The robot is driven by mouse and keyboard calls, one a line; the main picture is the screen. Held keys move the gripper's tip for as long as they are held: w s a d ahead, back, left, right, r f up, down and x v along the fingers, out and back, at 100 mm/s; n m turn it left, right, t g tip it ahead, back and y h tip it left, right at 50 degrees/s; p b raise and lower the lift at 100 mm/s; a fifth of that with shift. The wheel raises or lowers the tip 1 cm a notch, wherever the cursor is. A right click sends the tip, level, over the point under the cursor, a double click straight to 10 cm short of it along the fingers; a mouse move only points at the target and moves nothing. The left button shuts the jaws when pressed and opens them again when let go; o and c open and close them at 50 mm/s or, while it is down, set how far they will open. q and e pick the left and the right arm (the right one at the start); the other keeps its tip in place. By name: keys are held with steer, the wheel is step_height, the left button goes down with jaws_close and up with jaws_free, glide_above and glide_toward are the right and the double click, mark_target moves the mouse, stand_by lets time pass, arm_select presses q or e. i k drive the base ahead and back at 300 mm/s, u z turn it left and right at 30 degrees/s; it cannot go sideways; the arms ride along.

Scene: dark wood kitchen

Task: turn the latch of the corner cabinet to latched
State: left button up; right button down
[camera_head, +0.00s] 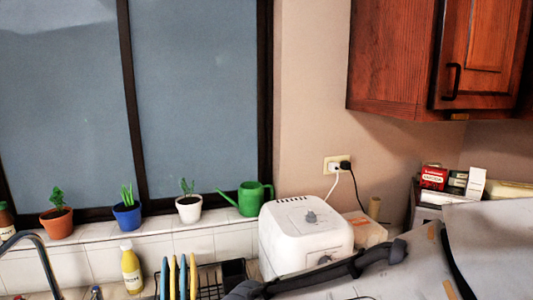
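The corner cabinet (395,60) is a reddish-brown wooden wall cabinet at the upper right. Its door (490,50) looks closed and carries a dark vertical handle (453,81). Neither of my grippers can be made out in this view. Large grey parts, apparently of my own arm, fill the lower right, well below the cabinet and apart from it.
A white appliance (300,240) stands on the counter below a wall outlet (337,164). Potted plants, including a blue pot (127,216), and a green watering can (250,198) line the windowsill. Small boxes (433,177) stand under the cabinet. The wall left of the cabinet is clear.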

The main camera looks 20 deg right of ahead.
mark_target(457, 115)
steer(key=k, duration=0.5)
steer(key=z, duration=0.15)
steer(key=i, duration=0.45)
steer(key=z, duration=2.05)
steer(key=k, duration=0.65)
steer(key=z, duration=0.65)
steer(key=i, duration=0.65)
steer(key=u, duration=0.75)
steer(key=i, duration=0.75)
steer(key=u, duration=0.8)
